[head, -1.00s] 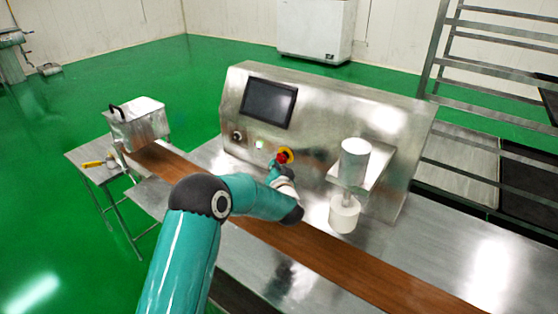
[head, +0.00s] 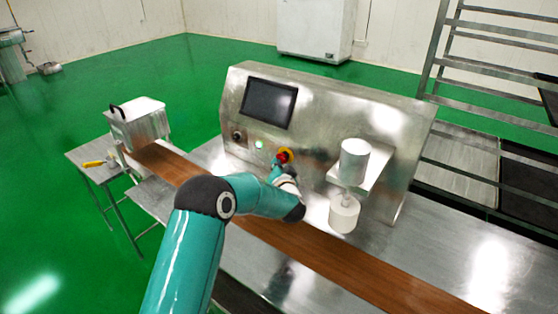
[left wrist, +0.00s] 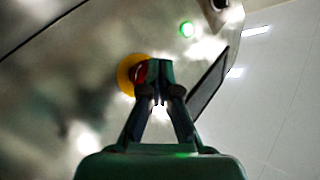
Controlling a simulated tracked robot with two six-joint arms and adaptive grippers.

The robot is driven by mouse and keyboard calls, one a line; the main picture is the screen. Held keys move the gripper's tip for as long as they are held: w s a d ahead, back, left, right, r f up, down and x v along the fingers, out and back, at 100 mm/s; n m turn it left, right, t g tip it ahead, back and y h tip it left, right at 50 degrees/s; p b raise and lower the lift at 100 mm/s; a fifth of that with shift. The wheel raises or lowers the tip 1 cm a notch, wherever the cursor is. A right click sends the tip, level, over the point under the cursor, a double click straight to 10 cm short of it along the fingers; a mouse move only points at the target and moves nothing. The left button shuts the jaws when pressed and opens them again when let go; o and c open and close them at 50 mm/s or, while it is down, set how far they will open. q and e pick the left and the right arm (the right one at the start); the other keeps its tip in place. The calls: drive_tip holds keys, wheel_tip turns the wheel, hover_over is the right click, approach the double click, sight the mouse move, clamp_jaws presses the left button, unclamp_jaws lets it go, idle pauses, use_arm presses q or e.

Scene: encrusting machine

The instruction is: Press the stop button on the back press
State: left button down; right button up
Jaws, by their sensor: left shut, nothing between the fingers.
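The stop button (head: 283,156) is a red knob on a yellow ring, on the front of the steel press (head: 330,125). In the left wrist view the red knob and yellow ring (left wrist: 126,76) show just behind the fingertips. My left gripper (left wrist: 155,66) is shut and empty, its tips overlapping the red knob. In the head view my left gripper (head: 277,166) is small, its tips at the lower left of the button. I cannot tell whether they touch it. My right gripper is not in view.
A lit green button (head: 259,144), a dark knob (head: 238,137) and a black screen (head: 268,103) sit on the same panel. A white cylinder nozzle (head: 354,160) stands right of the button. A brown belt (head: 330,255) runs below.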

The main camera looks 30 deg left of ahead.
use_arm(q)
drive_tip(key=shift+w, duration=0.2)
drive_tip(key=shift+s, duration=0.9)
drive_tip(key=s, duration=0.1)
drive_tip(key=s+b, duration=0.1)
drive_tip(key=s, duration=0.3)
drive_tip(key=shift+a, duration=0.25)
drive_tip(key=shift+f, duration=0.1)
idle(0.5)
